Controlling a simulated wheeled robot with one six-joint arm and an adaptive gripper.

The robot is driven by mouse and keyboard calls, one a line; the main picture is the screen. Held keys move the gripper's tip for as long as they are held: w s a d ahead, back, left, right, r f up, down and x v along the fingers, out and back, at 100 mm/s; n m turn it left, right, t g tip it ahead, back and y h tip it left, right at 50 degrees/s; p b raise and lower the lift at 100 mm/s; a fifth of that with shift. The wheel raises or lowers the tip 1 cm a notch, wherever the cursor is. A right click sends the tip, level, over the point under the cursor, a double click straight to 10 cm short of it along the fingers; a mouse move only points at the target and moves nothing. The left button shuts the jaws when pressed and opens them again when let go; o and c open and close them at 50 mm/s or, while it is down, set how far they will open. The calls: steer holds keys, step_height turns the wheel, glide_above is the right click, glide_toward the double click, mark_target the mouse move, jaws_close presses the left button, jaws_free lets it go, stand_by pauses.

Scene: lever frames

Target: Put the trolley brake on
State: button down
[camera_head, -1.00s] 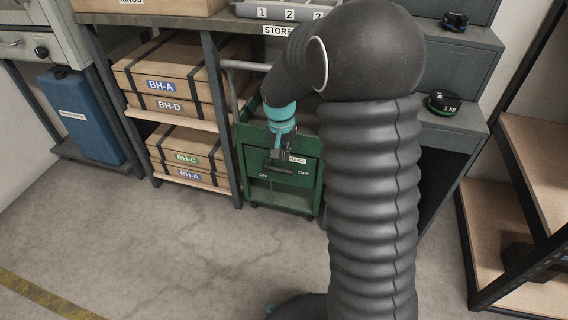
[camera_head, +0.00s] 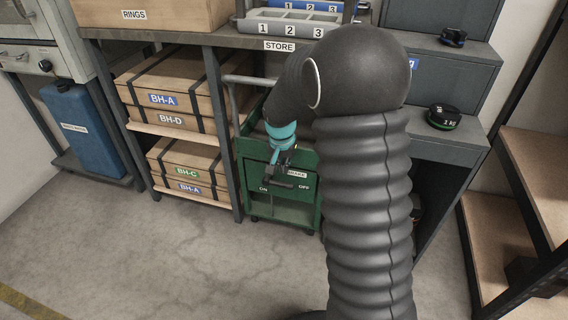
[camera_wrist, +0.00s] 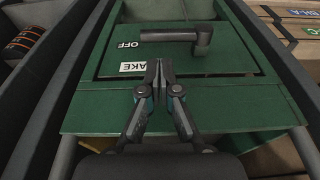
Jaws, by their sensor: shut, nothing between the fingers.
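The green trolley (camera_head: 283,212) stands under the bench, with its front panel facing me. The dark brake lever (camera_head: 291,185) lies across this panel between the ON and OFF labels. In the wrist view the lever (camera_wrist: 172,36) has its pivot at the right and its handle points left, its tip by the OFF label (camera_wrist: 128,44). The BRAKE label (camera_wrist: 133,67) is partly cut off by my gripper there. My gripper (camera_wrist: 160,66) is shut and empty, with its tips in front of the panel, apart from the lever in the picture. In the head view my gripper (camera_head: 277,160) partly covers the panel.
A shelf with boxes (camera_head: 178,120) stands close left of the trolley, and a grey cabinet (camera_head: 455,140) is to the right. The trolley's push handle (camera_head: 250,79) rises at its left. Open floor (camera_head: 170,255) lies in front.

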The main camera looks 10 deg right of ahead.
mark_target(285, 183)
steer(key=x, duration=0.6)
steer(key=shift+f+b, duration=0.1)
steer(key=shift+b, duration=0.2)
steer(key=shift+d+f, duration=0.15)
steer(key=shift+d, duration=0.05)
steer(key=shift+a+y, duration=0.25)
steer(key=shift+y, duration=0.15)
steer(key=shift+d, duration=0.1)
